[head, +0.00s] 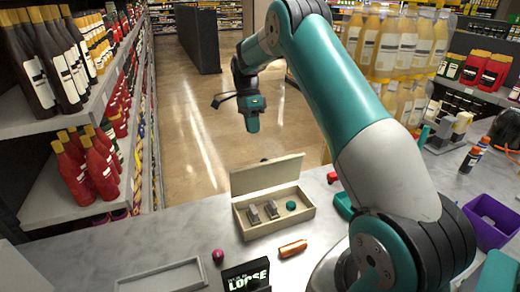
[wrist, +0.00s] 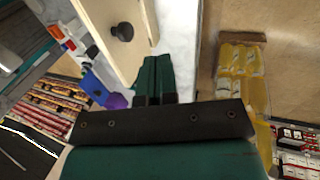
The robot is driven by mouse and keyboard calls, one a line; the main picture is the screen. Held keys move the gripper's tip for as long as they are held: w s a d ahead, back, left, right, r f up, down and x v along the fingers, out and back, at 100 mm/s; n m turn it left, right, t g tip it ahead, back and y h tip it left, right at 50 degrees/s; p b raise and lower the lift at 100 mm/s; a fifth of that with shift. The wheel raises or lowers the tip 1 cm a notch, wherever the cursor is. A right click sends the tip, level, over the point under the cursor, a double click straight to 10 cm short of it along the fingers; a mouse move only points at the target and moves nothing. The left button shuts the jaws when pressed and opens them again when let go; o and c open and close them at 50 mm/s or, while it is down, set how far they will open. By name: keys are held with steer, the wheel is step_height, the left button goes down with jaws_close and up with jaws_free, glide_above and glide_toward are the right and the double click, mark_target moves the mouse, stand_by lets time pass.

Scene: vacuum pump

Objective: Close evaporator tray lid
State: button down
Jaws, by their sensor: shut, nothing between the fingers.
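The evaporator tray (head: 248,233) is a beige box on the grey counter. Its lid (head: 250,178) stands open, raised roughly upright along the far edge. Two grey metal pieces (head: 262,211) and a dark green round piece (head: 291,205) lie inside. My gripper (head: 253,126) is in the air above and beyond the lid, apart from it in the head view. In the wrist view its green fingers (wrist: 155,78) are together and empty, beside the beige lid (wrist: 105,15) with its dark knob (wrist: 122,32). Contact there is hard to tell.
An orange cylinder (head: 293,248), a dark red ball (head: 218,256), a black "LOOSE" box (head: 246,276) and a shallow grey tray (head: 165,278) lie in front. A purple bin (head: 490,222) stands at right. Open floor lies beyond the counter; bottle shelves flank it.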

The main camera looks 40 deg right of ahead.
mark_target(266, 172)
steer(key=s+a+f+p, duration=0.1)
steer(key=s+f+p, duration=0.2)
steer(key=s+f, duration=0.2)
steer(key=shift+s+a+f, duration=0.25)
steer(key=shift+a+f, duration=0.1)
steer(key=shift+f, duration=0.05)
steer(key=shift+s+a, duration=0.1)
steer(key=shift+a, duration=0.05)
